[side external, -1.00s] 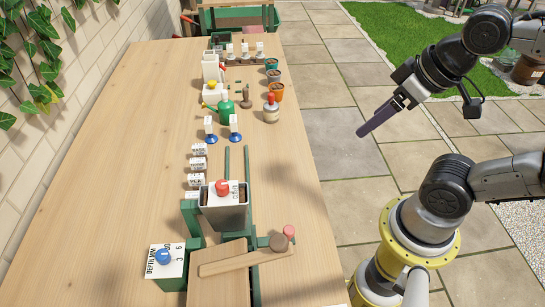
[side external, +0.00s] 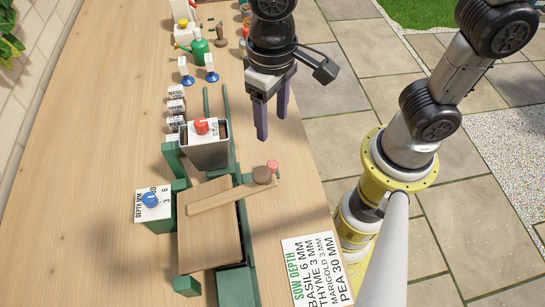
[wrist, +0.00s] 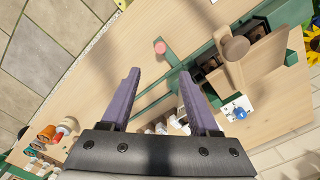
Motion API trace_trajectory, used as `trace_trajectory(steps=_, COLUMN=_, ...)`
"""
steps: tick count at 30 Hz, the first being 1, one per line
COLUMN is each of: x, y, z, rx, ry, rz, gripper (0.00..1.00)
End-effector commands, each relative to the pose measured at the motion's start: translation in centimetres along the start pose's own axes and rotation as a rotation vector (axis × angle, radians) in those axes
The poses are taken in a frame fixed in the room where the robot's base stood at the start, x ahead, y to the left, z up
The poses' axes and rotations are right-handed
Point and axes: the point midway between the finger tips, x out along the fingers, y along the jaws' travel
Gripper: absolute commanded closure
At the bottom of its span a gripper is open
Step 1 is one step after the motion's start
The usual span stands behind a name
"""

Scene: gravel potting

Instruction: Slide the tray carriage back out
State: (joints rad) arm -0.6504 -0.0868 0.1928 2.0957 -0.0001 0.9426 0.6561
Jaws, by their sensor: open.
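A green press-like frame stands on the table with green rails (side external: 206,103) running back from it. A small pink knob (side external: 272,165) stands on a green bar at the frame's right side; I take it for the tray carriage's handle. It also shows in the wrist view (wrist: 160,46), ahead of the fingertips. Dark tray cells (wrist: 209,64) show partly under the wooden top in the wrist view; most of the carriage is hidden. My gripper (side external: 271,126) is open and empty, its purple fingers pointing down just behind the pink knob and apart from it.
A wooden lever with a brown knob (side external: 263,175) lies close beside the pink knob. A grey hopper (side external: 207,155) with a red knob stands on the rails. A depth box (side external: 154,210) with a blue knob is left. A sowing sign (side external: 312,262) lies front right; bare table is left.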

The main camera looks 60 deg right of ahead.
Motion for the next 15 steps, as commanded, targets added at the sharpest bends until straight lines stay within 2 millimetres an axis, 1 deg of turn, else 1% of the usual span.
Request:
trace_trajectory(steps=5, x=1.4, y=-0.1, z=0.1, rx=-0.007, ry=-0.002, rz=0.001, gripper=0.38)
trace_trajectory(steps=8, x=3.0, y=0.0, z=0.2, rx=-0.006, ry=-0.004, rz=0.003, gripper=0.38)
trace_trajectory(steps=15, x=7.8, y=0.0, z=0.2, rx=-0.006, ry=-0.005, rz=0.004, gripper=0.38)
